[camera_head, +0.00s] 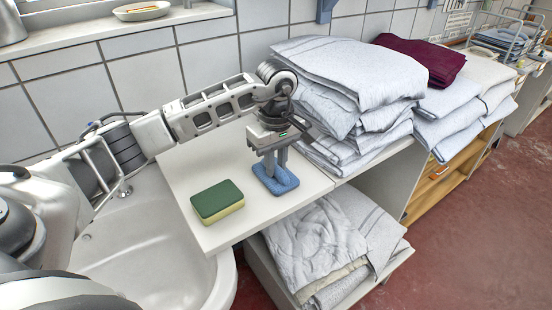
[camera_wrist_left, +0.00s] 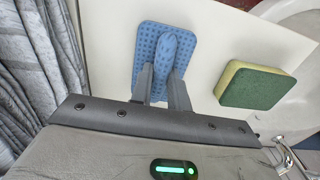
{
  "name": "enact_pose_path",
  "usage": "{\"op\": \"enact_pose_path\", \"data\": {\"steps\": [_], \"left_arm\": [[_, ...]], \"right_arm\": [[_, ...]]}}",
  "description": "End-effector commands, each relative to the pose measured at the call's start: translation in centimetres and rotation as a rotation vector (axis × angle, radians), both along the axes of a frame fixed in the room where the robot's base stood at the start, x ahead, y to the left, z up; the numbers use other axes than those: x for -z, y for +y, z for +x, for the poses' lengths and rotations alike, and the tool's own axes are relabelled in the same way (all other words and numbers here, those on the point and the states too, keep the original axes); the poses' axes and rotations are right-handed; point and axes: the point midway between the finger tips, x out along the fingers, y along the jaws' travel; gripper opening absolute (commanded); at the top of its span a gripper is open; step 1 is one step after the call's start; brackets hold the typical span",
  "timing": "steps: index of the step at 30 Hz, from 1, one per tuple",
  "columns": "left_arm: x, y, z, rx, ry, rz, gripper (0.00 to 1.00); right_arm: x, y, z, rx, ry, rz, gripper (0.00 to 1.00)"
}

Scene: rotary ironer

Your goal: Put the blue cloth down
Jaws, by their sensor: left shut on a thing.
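The blue cloth (camera_head: 276,181) lies flat against the white counter (camera_head: 190,172), with a raised fold in its middle. My left gripper (camera_head: 272,168) points straight down over it and is shut on that fold. In the left wrist view the cloth (camera_wrist_left: 148,62) shows a dimpled surface, and my left gripper's fingers (camera_wrist_left: 163,85) stand on both sides of the fold. The cloth looks to be touching the counter. My right gripper is not in view.
A green and yellow sponge (camera_head: 218,201) lies on the counter left of the cloth. Stacked grey linens (camera_head: 345,75) stand close on the right. A white sink (camera_head: 130,240) is at the left. More folded linens (camera_head: 325,235) lie on a lower shelf.

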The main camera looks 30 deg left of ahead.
Motion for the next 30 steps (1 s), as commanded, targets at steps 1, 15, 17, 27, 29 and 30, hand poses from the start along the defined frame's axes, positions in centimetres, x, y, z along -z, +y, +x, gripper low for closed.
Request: {"op": "enact_pose_path", "data": {"steps": [1, 15, 17, 27, 29, 30], "left_arm": [[0.0, 0.0, 0.0, 0.000, -0.002, -0.001, 0.00], [0.3, 0.0, 0.0, -0.001, -0.002, -0.001, 0.39], [0.3, 0.0, 0.0, -0.001, -0.002, -0.001, 0.39], [-1.6, 0.0, 0.2, -0.002, -0.007, -0.001, 0.39], [-2.8, 0.1, 0.2, -0.002, -0.009, 0.001, 0.39], [-3.6, 0.0, 0.2, -0.002, -0.009, 0.000, 0.39]], "right_arm": [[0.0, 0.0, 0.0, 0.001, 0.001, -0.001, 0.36], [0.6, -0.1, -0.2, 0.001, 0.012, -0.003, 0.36], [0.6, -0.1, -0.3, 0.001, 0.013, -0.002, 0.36], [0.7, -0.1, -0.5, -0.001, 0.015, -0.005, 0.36], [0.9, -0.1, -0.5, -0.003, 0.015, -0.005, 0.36], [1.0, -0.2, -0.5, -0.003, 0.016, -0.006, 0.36]]}}
